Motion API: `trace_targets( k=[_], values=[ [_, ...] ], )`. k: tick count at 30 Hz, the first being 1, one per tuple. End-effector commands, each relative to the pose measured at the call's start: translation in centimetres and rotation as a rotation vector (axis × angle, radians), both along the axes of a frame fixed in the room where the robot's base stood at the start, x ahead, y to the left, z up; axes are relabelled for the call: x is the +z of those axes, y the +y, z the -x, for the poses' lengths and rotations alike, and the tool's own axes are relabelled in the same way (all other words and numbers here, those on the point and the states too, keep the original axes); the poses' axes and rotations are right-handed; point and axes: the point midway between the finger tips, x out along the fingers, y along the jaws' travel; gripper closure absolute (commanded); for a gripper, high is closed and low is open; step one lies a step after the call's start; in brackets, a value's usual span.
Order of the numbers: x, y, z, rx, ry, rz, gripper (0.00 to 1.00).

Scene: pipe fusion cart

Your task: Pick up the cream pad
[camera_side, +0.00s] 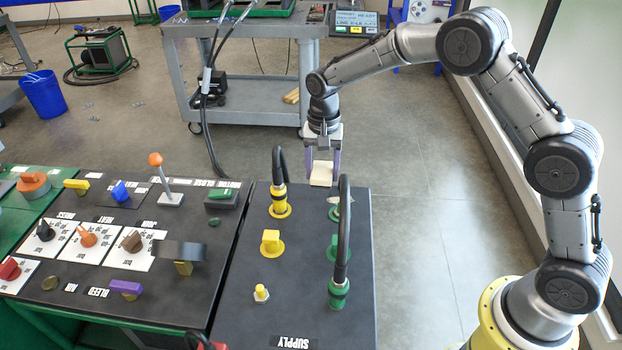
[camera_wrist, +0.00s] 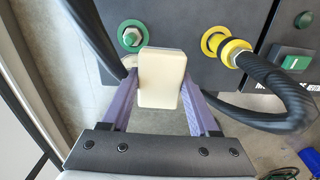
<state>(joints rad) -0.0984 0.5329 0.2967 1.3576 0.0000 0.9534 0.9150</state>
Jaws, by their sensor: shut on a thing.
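The cream pad (camera_side: 322,173) is a small pale block near the back edge of the dark supply panel. My gripper (camera_side: 322,168) points down with its purple fingers on either side of the pad. In the wrist view the pad (camera_wrist: 161,78) sits between the tips of the two purple fingers, and my gripper (camera_wrist: 160,88) is shut on it. I cannot tell for sure whether the pad's underside touches the panel.
The supply panel (camera_side: 235,310) carries a yellow-ended hose (camera_side: 279,195), a green-ended hose (camera_side: 341,250), and yellow and green fittings. A control panel with coloured knobs and an orange-topped lever (camera_side: 158,172) lies left. A grey cart (camera_side: 250,95) stands behind; floor is open right.

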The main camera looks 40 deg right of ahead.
Motion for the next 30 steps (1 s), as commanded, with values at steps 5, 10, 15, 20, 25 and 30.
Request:
trace_targets(
  k=[5, 10, 15, 20, 25, 30],
  values=[
    [2.2, -0.4, 3.8, 0.000, 0.000, 0.000, 0.93],
    [3.5, -0.7, 6.7, 0.000, -0.001, -0.001, 0.93],
    [4.2, -0.8, 8.6, 0.000, 0.000, 0.000, 0.93],
    [4.6, -0.9, 9.4, 0.000, 0.000, 0.000, 0.93],
    [4.6, -0.9, 9.6, 0.000, 0.000, 0.000, 0.93],
    [4.6, -0.9, 9.5, 0.000, 0.001, 0.001, 0.42]
  ],
)
